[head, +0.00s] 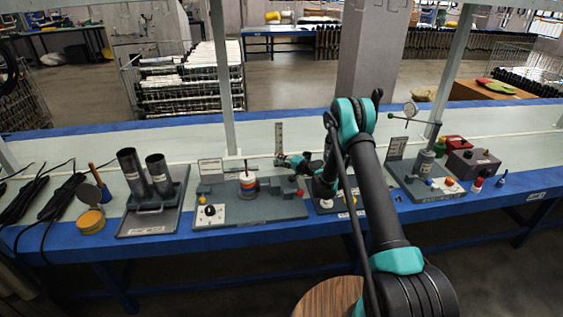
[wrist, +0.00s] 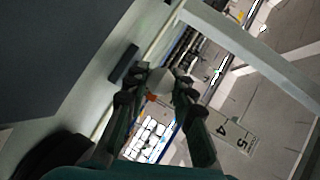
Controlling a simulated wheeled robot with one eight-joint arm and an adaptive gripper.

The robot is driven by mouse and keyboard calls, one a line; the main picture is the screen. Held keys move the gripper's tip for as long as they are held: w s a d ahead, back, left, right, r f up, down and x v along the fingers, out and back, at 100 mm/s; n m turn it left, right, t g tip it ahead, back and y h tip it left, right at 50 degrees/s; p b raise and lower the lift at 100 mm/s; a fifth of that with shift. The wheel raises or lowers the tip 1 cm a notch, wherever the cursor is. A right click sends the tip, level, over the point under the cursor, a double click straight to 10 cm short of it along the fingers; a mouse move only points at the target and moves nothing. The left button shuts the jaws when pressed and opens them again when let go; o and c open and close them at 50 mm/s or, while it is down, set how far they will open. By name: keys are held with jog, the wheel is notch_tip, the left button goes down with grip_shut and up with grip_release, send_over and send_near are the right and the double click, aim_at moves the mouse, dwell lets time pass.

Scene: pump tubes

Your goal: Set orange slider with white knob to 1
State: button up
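A white round knob (wrist: 160,80) sits between my gripper's fingertips (wrist: 162,88) in the wrist view, one fingertip against each side. A small orange part (wrist: 151,98) shows just below the knob. A pale scale plate with the digits 4 and 5 (wrist: 237,139) is to the right of the fingers; its other digits cannot be read. In the head view my gripper (head: 288,161) is at an upright scale plate (head: 279,137) on the bench. The orange slider and its knob cannot be made out there behind the fingers.
A grey rig with a striped cylinder (head: 248,185) stands left of my gripper. Farther left are two dark tubes (head: 145,172) on a tray. The blue-edged bench (head: 80,240) has clear room behind the rigs.

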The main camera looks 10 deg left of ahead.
grip_shut()
jog(key=shift+f, duration=0.8)
jog(key=o, duration=0.9)
grip_release()
jog(key=shift+c, duration=0.2)
